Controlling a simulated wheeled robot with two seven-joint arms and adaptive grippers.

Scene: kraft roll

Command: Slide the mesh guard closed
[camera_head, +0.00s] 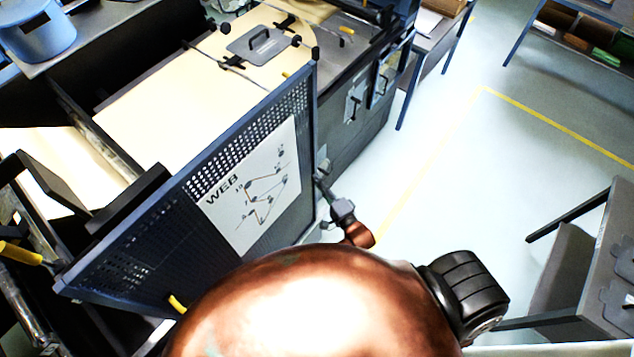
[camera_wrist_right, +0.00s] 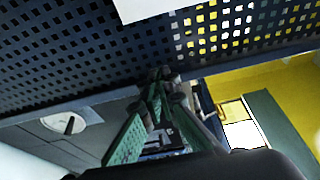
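The mesh guard (camera_head: 120,245) is a dark blue-grey perforated panel with a white WEB diagram sheet (camera_head: 262,185) on it. It stands upright along the near side of the machine, and the pale paper web behind it shows over its top. My right gripper (camera_head: 320,182) is at the guard's right end, by its edge post. In the right wrist view the gripper's fingers (camera_wrist_right: 160,78) converge, with tips together at the edge of the mesh (camera_wrist_right: 90,50). I cannot tell whether anything is between the tips. My left gripper is not in view.
The pale paper web (camera_head: 175,95) lies on the machine bed, with a grey handled plate (camera_head: 262,44) on it. A grey table (camera_head: 600,260) is at right. Open floor (camera_head: 450,190) lies right of the machine.

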